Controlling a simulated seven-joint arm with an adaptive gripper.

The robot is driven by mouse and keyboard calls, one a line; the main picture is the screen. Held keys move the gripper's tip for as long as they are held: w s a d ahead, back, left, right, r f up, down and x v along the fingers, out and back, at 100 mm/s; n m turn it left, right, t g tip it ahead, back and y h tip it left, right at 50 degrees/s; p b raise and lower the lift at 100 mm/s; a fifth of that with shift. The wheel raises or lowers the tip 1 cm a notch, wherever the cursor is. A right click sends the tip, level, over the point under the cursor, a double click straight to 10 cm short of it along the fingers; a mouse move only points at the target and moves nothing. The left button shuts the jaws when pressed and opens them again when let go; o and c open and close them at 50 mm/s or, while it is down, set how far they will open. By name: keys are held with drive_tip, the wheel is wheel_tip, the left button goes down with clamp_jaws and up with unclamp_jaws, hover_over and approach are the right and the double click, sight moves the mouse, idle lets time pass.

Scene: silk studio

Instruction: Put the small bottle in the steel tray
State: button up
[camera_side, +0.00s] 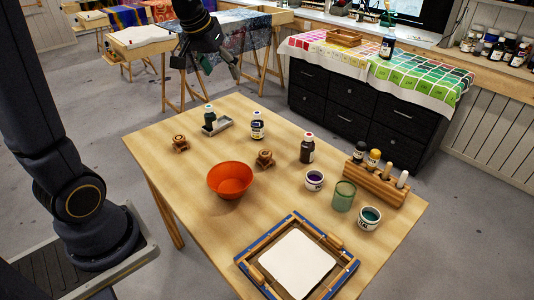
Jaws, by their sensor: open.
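A small grey steel tray (222,127) lies near the far left part of the wooden table. A small dark green bottle (209,117) with a pale cap stands upright at the tray's left end; it looks to be inside the tray, though its base is hidden by the rim. A bottle with a white label and dark blue contents (257,127) stands to the right of the tray. A taller dark brown bottle with a red cap (307,149) stands further right. My gripper (222,68) is open and empty, in the air above and beyond the tray, touching nothing.
An orange bowl (230,181), two wooden pieces (180,143) and (265,158), jars (344,196), a wooden rack with bottles (376,185) and a blue-edged frame (298,262) stand on the table (170,175). The left front of the table is clear.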

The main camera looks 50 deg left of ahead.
drive_tip(key=s+d+m, duration=0.2)
drive_tip(key=s+d, duration=0.4)
drive_tip(key=s, duration=0.3)
drive_tip(key=s+d+m+h, duration=0.1)
drive_tip(key=s+d+m, duration=0.1)
drive_tip(key=s+d, duration=0.5)
drive_tip(key=shift+s+d+f+m+t, duration=0.3)
drive_tip(key=shift+s+f+t, duration=0.1)
drive_tip(key=shift+s, duration=0.6)
